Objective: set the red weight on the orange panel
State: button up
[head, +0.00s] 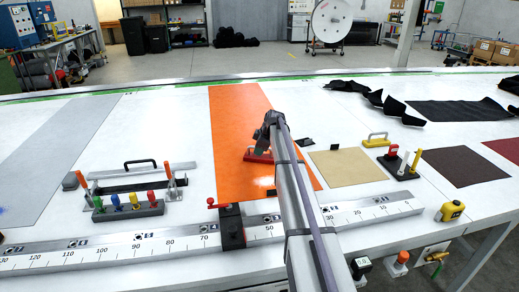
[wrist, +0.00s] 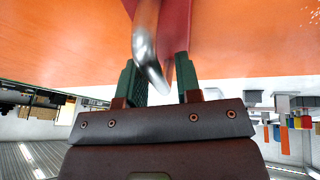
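The orange panel (head: 232,112) lies flat on the white table, left of my arm. The red weight (head: 259,157) appears to rest on it near its right side, partly hidden by my gripper (head: 268,128). In the wrist view, the red weight (wrist: 177,22) shows at the top with its shiny metal handle (wrist: 147,40) reaching down between the green fingers of my gripper (wrist: 158,78). The fingers stand apart on either side of the handle, with a narrow gap visible on the right. The orange panel (wrist: 60,45) fills the background there.
A tan sheet (head: 346,165) and a yellow-handled block (head: 376,140) lie to the right. A ruler rail (head: 130,247) with a red-knobbed black stop (head: 231,228) crosses the front. A rack of coloured tools (head: 128,208) stands left. The panel's far part is clear.

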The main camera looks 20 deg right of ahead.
jog(key=shift+o, duration=0.6)
jog(key=shift+r, duration=0.1)
jog(key=shift+r+p, duration=0.35)
jog(key=shift+p, duration=0.15)
jog(key=p+v, duration=1)
jog(key=v, duration=0.1)
jog(key=shift+s, duration=0.15)
